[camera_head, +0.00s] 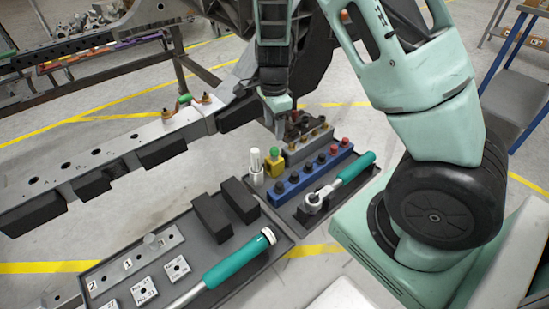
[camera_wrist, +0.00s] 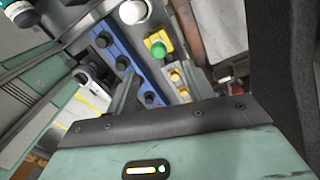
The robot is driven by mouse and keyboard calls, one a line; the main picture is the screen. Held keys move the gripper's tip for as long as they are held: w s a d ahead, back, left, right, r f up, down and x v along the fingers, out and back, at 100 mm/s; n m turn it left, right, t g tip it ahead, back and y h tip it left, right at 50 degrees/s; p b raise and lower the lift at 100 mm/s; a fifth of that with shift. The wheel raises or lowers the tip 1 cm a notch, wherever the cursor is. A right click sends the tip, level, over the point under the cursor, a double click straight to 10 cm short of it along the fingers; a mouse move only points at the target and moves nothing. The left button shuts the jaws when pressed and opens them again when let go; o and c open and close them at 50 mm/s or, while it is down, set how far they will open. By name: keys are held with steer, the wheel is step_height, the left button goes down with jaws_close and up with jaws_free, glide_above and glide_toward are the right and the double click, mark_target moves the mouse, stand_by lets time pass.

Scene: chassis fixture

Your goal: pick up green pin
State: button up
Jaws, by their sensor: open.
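A green-topped pin (camera_head: 274,153) stands upright in a yellow block (camera_head: 274,168) at the left end of the pin racks. From above in the wrist view, the green pin (camera_wrist: 157,47) shows as a round knob on its yellow base. My gripper (camera_head: 279,128) points down behind and above the racks, a little beyond the green pin and apart from it. Its jaws are open and hold nothing visible. In the wrist view, dark gripper parts frame the racks, and the green pin lies toward the top middle.
A white pin (camera_head: 256,165) stands close beside the green one. A blue rack (camera_head: 310,174) with dark pins and a grey rack (camera_head: 308,147) with brass pins lie alongside. A green-handled ratchet (camera_head: 350,170) is at right. A chassis beam (camera_head: 120,148) with another small green piece (camera_head: 185,99) extends left.

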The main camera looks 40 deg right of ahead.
mark_target(274, 148)
step_height(274, 148, down, 10)
steer(key=b, duration=0.2)
steer(key=shift+s+r+b, duration=0.1)
steer(key=shift+r+b, duration=0.05)
steer(key=shift+b, duration=0.15)
jaws_close()
